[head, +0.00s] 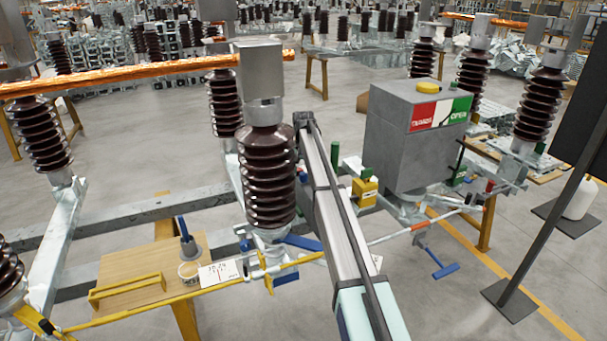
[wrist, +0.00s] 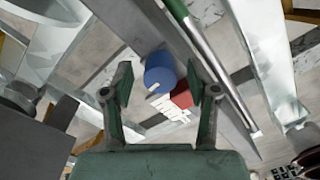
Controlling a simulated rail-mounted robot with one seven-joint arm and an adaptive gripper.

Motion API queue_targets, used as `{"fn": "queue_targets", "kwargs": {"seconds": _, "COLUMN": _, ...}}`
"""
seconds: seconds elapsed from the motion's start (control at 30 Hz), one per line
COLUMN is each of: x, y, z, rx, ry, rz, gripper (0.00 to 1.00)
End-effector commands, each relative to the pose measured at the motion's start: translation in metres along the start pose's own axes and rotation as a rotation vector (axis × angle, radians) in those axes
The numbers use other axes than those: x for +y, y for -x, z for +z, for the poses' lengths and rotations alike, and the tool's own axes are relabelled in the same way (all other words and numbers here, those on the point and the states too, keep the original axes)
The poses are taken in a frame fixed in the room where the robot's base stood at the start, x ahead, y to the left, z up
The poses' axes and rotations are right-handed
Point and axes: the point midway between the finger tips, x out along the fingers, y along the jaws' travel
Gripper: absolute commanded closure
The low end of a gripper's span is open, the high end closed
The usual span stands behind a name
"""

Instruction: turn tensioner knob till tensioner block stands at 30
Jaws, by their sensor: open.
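The blue round tensioner knob (wrist: 160,72) shows in the wrist view with a small white mark on its lower left side. A red block (wrist: 182,95), which looks like the tensioner block, sits just below and right of it, beside a white toothed scale (wrist: 172,112). The numbers on the scale are too small to read. My gripper (wrist: 160,83) is open, with one green-padded finger on each side of the knob in the picture. I see no contact, and cannot tell the depth between fingers and knob. In the head view my arm hides this spot.
A grey steel beam and a green-ended rod (wrist: 195,40) run diagonally close behind the fingers. In the head view, a brown ribbed insulator (head: 268,185) stands left of my arm and a grey box (head: 395,140) stands right. A wooden table (head: 125,265) is at lower left.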

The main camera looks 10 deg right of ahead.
Motion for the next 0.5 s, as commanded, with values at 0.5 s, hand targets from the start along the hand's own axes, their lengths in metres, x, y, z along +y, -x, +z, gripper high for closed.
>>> {"fn": "queue_targets", "kwargs": {"seconds": 0.5, "x": -0.001, "y": 0.066, "z": -0.001, "rx": 0.002, "ry": 0.0, "rz": -0.001, "gripper": 0.41}}
